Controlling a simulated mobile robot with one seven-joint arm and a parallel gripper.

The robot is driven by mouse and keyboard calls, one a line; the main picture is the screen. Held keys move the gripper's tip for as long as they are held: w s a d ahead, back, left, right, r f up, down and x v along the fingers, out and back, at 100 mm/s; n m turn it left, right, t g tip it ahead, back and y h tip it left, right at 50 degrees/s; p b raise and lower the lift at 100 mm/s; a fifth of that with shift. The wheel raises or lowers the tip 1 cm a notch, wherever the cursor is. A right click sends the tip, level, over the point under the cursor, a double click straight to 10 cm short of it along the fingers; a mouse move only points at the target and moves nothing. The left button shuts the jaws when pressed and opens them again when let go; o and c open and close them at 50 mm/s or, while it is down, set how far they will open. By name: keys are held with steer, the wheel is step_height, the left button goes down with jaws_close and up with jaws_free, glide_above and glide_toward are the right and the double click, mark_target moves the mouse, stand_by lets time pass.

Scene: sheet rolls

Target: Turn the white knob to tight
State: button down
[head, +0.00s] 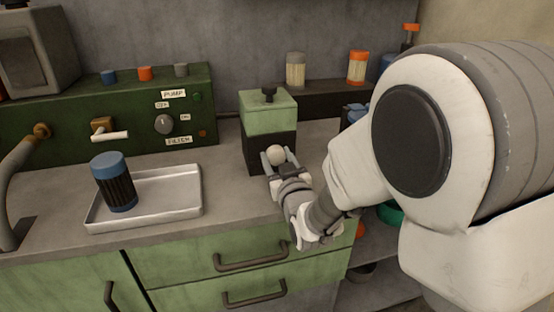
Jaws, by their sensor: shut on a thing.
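The white knob (276,154) is on the lower front of a box with a pale green top and black lower body (257,142). The box stands on the grey counter. My gripper (277,158) is at the front of the box, shut on the white knob, with a finger on either side of it. My arm reaches in from the right. Any tight or loose marking by the knob is hidden or too small to read.
A metal tray (165,204) with a blue-capped black canister (115,182) is on the left. Two capped jars stand on the back ledge. Drawers (205,258) are below.

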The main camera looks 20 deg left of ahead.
steer(key=shift+r, duration=0.1)
steer(key=shift+c, duration=1.2)
jaws_free()
steer(key=shift+s, duration=0.15)
